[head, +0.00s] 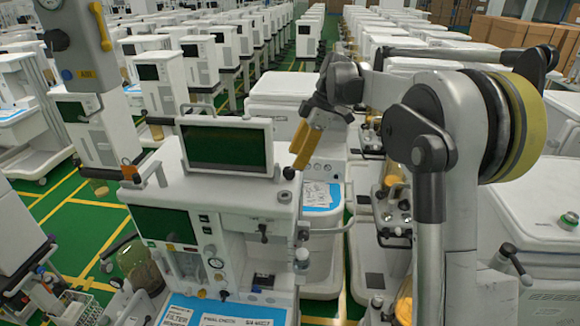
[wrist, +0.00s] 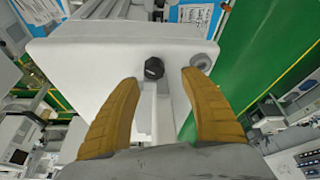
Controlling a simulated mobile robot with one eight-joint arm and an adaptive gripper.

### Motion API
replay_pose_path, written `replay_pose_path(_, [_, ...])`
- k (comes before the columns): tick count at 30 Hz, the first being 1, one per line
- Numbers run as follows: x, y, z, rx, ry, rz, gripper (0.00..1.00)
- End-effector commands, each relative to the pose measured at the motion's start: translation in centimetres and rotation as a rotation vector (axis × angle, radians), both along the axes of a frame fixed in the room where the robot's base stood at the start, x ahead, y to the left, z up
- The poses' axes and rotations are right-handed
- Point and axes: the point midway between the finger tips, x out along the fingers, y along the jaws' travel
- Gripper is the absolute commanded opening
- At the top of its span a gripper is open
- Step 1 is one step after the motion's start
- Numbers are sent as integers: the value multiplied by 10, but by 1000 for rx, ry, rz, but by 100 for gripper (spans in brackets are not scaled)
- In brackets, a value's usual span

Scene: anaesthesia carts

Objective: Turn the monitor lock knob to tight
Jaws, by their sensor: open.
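The monitor (head: 226,146) has a dark screen in a white frame and stands on top of the nearest white cart. A small black knob (head: 289,173) shows by its lower right corner. In the wrist view a black faceted knob (wrist: 153,68) stands out against a white surface, a little ahead of the fingertips and between their lines; I take it to be the lock knob. My gripper (wrist: 160,78) has two yellow fingers, spread apart with nothing between them at the tips. In the head view my gripper (head: 298,165) hangs just right of the monitor. Contact with the knob is not visible.
A round grey fitting (wrist: 201,61) sits near the right fingertip. The cart body (head: 226,222) stands below the monitor, with a grey column (head: 88,60) to its left. Rows of similar carts fill the background. Green floor (head: 100,200) shows between them.

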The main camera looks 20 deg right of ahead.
Motion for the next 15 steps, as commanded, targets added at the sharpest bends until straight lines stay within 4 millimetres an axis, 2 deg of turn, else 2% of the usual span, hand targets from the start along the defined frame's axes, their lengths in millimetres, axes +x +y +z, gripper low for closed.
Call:
replay_pose_path(6, [3, 14, -34, 0, -1, 0, 53])
replay_pose_path(10, [4, 18, -44, 0, -1, -1, 53])
replay_pose_path(15, [4, 20, -48, 0, -1, -2, 53])
